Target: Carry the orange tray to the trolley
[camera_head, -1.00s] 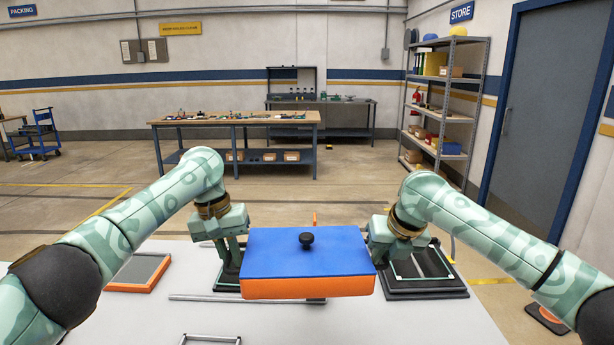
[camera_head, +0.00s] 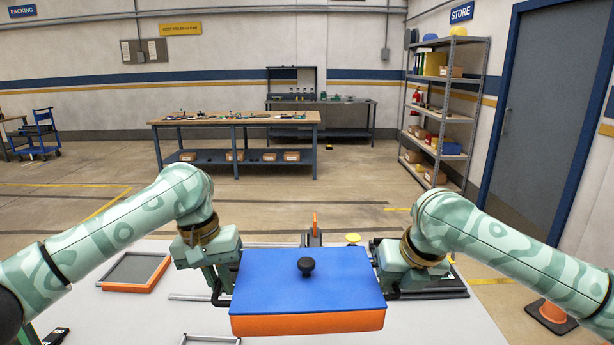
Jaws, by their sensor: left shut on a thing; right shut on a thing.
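The orange tray (camera_head: 308,323) has a blue top (camera_head: 270,290) with a black knob (camera_head: 306,266) in its middle. It is held level, low in the picture, between my two grippers. My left gripper (camera_head: 226,292) is shut on its left side. My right gripper (camera_head: 384,284) is shut on its right side; the fingertips are partly hidden. The blue trolley (camera_head: 40,135) stands far off at the left, by the wall.
The white table (camera_head: 130,325) lies below the tray, with an orange-framed grey panel (camera_head: 135,270) at left and a black fixture behind my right gripper. Open floor lies between.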

